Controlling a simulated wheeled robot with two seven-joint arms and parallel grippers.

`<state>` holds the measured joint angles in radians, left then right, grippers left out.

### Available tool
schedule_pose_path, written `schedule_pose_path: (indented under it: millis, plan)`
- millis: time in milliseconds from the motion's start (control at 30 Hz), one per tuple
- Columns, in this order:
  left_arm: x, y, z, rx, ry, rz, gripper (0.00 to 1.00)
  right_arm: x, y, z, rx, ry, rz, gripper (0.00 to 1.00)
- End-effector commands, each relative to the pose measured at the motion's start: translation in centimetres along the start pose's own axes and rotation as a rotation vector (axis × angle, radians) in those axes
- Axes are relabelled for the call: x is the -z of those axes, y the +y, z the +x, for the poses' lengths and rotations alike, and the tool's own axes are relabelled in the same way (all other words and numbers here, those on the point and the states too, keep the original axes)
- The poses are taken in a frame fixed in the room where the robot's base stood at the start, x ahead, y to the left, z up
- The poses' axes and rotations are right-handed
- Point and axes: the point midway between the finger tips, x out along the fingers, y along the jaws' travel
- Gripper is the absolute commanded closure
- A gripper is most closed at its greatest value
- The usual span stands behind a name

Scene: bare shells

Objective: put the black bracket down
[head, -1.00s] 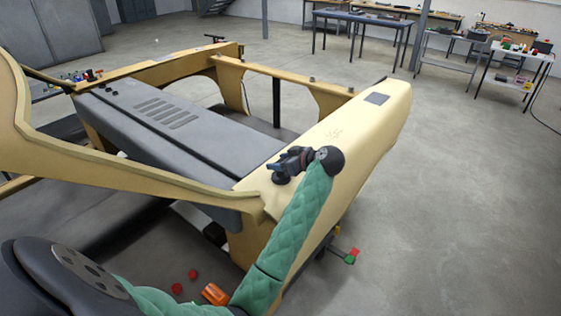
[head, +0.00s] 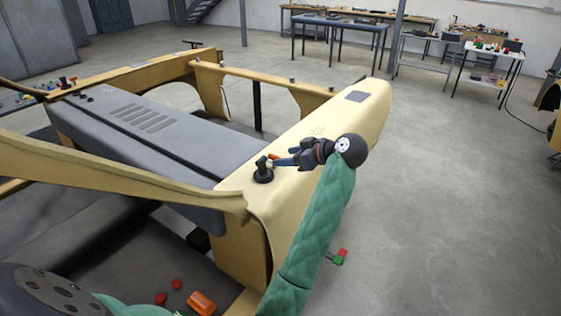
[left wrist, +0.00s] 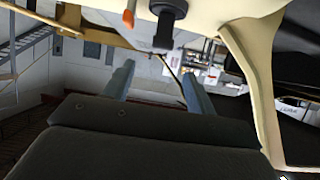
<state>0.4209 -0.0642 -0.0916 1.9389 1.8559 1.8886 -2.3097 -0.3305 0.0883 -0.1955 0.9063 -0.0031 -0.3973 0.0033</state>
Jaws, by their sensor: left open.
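The black bracket (head: 263,172) stands on the cream-yellow shell (head: 322,130), near its left edge beside the dark grey panel. It also shows in the left wrist view (left wrist: 168,18), at the top. My left gripper (head: 276,158) is open, with blue fingers pointing left towards the bracket. In the left wrist view its two fingers (left wrist: 157,70) are spread with nothing between them; the bracket appears beyond their tips. A small orange piece (head: 273,157) shows beside the bracket; I cannot tell whether it belongs to it. My right gripper is not in view.
The dark grey panel (head: 140,130) with vents lies left of the shell. A yellow beam (head: 120,172) crosses in front. Red pieces and an orange cylinder (head: 202,303) lie low in front. Open concrete floor (head: 440,200) is at right, with workbenches (head: 340,22) behind.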

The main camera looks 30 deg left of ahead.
Motion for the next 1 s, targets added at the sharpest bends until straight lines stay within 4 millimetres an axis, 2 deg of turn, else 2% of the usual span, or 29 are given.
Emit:
schedule_pose_path:
  millis: [200,367,567,667,833,967,1000]
  plan:
    - [0.0,0.0,-0.7,0.000,-0.001,0.001,0.44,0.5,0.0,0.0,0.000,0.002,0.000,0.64]
    - [0.0,-0.1,-0.3,-0.001,0.042,-0.026,0.44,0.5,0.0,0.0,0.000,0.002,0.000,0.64]
    - [0.7,-0.6,1.0,-0.068,0.331,-0.193,0.44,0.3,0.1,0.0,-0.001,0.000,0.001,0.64]
    - [0.9,-0.8,0.8,-0.171,0.530,-0.284,0.44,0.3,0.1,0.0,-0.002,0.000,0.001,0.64]
    - [-0.1,-0.3,-1.2,-0.441,0.818,-0.361,0.44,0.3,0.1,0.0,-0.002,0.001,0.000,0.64]
    - [-2.8,0.5,-3.4,-0.689,0.949,-0.343,0.44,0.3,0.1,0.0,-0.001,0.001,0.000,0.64]
    - [-4.1,0.8,-4.0,-0.766,0.972,-0.323,0.44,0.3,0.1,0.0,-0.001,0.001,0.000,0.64]
